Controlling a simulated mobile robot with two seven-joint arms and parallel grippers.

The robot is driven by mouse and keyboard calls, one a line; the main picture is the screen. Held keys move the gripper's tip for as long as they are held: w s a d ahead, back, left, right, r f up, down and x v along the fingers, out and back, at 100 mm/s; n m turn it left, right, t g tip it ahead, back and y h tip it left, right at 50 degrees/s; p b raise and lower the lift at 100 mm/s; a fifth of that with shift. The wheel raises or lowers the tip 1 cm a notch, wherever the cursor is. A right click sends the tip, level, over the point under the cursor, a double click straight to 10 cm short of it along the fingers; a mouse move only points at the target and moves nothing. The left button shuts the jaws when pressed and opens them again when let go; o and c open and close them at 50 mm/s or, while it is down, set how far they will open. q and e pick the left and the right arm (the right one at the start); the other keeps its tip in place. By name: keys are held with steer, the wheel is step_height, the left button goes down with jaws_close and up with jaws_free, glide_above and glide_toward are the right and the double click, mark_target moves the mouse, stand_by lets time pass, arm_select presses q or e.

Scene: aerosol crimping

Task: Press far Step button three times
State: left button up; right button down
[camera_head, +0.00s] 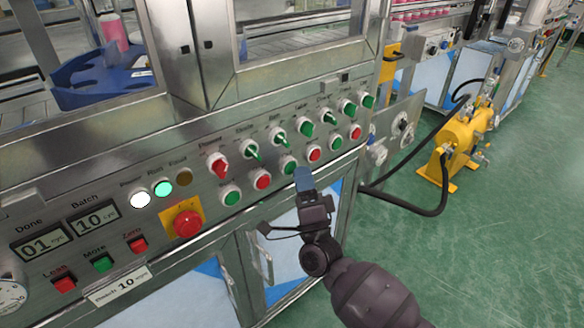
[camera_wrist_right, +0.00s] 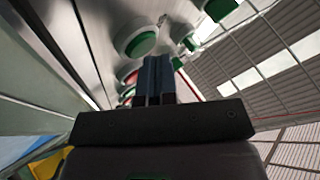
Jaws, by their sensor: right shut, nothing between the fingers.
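The control panel (camera_head: 120,190) carries a lower row of round green and red push buttons. A green button (camera_head: 288,164) and a red button (camera_head: 314,153) are closest to my right gripper (camera_head: 303,180) in the head view. Farther along are another green button (camera_head: 335,142) and a red one (camera_head: 355,132). Labels are too small to tell which is the far Step button. My right gripper is shut and empty, its blue fingertips in front of the panel. In the right wrist view, the fingertips (camera_wrist_right: 157,65) are beside a large green button (camera_wrist_right: 141,42); contact cannot be told. My left gripper is out of view.
Green selector switches (camera_head: 305,130) and a red one (camera_head: 218,167) sit above the buttons. A red emergency knob (camera_head: 187,223) on a yellow plate is at the left. A yellow motor unit (camera_head: 458,145) stands on the green floor at the right, with a black hose (camera_head: 420,208).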

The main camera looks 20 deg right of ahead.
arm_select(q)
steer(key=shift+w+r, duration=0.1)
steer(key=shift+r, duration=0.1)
arm_select(e)
steer(key=shift+s+d, duration=0.15)
steer(key=shift+s, duration=0.4)
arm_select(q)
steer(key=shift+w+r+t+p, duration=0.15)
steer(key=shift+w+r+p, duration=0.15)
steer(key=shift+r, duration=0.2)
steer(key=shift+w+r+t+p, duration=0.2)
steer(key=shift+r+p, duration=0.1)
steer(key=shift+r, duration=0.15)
arm_select(e)
steer(key=s, duration=0.1)
steer(key=s+d, duration=0.1)
steer(key=s, duration=0.2)
steer(key=shift+s+d, duration=0.25)
steer(key=shift+d, duration=0.1)
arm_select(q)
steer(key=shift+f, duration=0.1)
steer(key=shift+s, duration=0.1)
